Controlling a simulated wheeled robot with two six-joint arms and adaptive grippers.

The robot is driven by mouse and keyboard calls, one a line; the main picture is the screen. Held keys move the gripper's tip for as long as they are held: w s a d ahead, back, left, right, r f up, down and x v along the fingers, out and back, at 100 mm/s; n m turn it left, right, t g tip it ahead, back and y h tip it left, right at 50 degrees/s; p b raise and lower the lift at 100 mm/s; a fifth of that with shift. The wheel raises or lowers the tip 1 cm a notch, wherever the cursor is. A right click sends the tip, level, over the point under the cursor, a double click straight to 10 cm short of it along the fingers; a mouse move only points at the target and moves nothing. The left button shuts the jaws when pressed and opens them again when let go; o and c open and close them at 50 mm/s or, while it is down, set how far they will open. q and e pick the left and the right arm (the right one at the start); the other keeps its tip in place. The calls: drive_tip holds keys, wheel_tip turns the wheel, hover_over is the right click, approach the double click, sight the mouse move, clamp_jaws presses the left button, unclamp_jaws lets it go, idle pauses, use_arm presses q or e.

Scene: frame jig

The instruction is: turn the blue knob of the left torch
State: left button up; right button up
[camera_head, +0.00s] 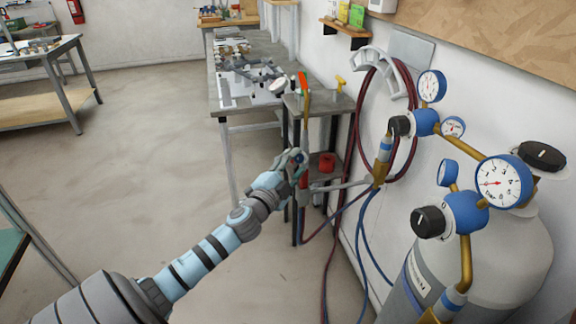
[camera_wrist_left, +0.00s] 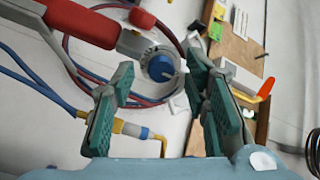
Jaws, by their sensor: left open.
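The blue knob (camera_wrist_left: 160,68) shows in the left wrist view, set in a pale round collar on the torch's grey body. The torch has a red handle (camera_wrist_left: 82,22) at the upper left of that view. My left gripper (camera_wrist_left: 160,80) is open, with a teal-padded finger on each side of the knob in the picture. I cannot tell whether the fingers touch it. In the head view my left gripper (camera_head: 292,160) is beside the small stand, covering much of the torch; a red part (camera_head: 303,180) shows beside it.
Gas regulators with black knobs (camera_head: 428,222) and a grey cylinder (camera_head: 510,250) stand at the right. Red and blue hoses (camera_head: 362,235) hang along the wall. A workbench (camera_head: 226,100) stands behind the small stand. The floor (camera_head: 130,160) at the left is clear.

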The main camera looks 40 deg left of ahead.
use_arm(q)
drive_tip(key=v, duration=1.1)
drive_tip(key=shift+s, duration=0.2)
